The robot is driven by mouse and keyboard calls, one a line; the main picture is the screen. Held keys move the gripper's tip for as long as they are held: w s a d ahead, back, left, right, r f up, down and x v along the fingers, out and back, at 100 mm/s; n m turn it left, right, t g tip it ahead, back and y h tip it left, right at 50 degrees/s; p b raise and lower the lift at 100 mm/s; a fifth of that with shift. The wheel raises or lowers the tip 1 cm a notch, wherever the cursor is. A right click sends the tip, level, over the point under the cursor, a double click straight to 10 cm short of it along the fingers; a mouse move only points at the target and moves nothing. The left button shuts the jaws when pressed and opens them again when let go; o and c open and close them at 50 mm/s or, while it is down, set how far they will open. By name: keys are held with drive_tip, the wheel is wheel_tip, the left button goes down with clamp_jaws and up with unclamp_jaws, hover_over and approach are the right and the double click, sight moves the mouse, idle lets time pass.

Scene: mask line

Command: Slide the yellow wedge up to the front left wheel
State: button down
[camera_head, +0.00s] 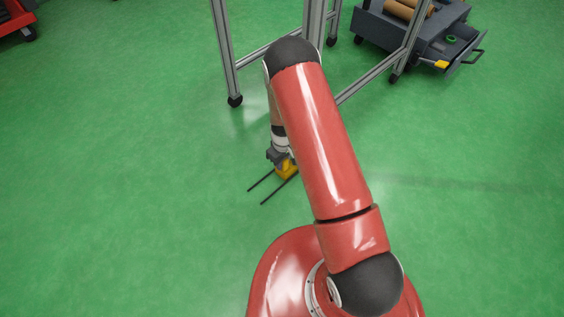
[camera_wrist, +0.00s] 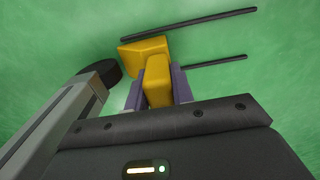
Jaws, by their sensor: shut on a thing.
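The yellow wedge (camera_head: 287,171) lies on the green floor. In the wrist view its sloped body (camera_wrist: 137,52) is beyond the jaws, and its upright yellow block (camera_wrist: 157,82) sits between them. My gripper (camera_wrist: 157,88) is shut on this block; it also shows in the head view (camera_head: 281,162). A dark wheel (camera_wrist: 104,75) under a grey post (camera_wrist: 62,128) is just left of the wedge. Their edges look very close; I cannot tell whether they touch. My arm hides this wheel in the head view, so I cannot confirm it is the front left one.
Two dark strips (camera_head: 261,181) (camera_head: 279,189) lie on the floor beside the wedge. The metal frame stands on casters, one at left (camera_head: 235,100) and one at right (camera_head: 394,78). A grey drawer cart (camera_head: 375,29) stands at the back right.

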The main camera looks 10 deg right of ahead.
drive_tip(key=shift+w+d, duration=0.35)
drive_tip(key=shift+d, duration=0.2)
drive_tip(key=c, duration=1.1)
unclamp_jaws()
